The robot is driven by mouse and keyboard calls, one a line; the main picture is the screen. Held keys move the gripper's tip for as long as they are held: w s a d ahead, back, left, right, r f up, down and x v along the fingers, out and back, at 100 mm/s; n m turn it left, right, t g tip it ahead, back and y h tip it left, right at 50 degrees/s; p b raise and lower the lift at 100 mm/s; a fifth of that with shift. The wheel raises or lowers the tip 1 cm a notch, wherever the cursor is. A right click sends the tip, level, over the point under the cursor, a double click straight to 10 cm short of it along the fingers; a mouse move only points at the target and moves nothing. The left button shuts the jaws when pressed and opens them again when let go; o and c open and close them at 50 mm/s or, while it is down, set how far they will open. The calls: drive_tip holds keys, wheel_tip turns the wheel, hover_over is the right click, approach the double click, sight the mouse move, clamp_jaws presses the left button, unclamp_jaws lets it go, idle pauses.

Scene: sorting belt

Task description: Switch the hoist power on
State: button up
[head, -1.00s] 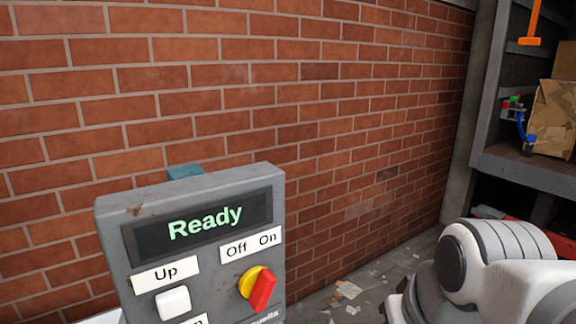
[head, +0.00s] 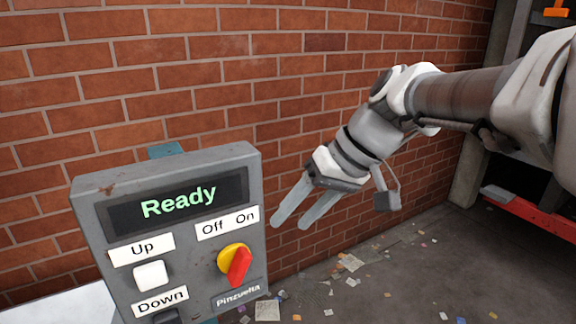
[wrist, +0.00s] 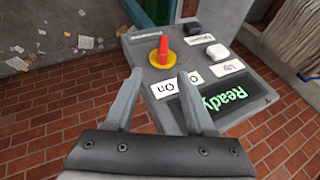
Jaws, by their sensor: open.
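The hoist control box (head: 92,235) is grey, with a display reading "Ready" (head: 178,200). A rotary switch (head: 236,263) with a red handle on a yellow disc sits below the "Off On" label (head: 227,223). My gripper (head: 289,224) is open and empty, to the right of the box and apart from the switch in the head view. In the wrist view, the switch (wrist: 163,55) shows beyond and between the spread fingertips (wrist: 160,73). Nothing hides the switch.
A white "Up" button (head: 151,275) and a dark "Down" button (head: 166,316) are left of the switch. A brick wall (head: 330,65) stands behind the box. Paper scraps (head: 351,262) litter the open floor at right. A red-edged shelf (head: 530,211) is far right.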

sight(241, 266)
drive_tip(key=x, duration=1.1)
drive_tip(key=a+b+x, duration=0.1)
drive_tip(key=x, duration=0.5)
drive_tip(key=shift+w+a+r, duration=0.15)
drive_tip(key=shift+r, duration=0.05)
clamp_jaws()
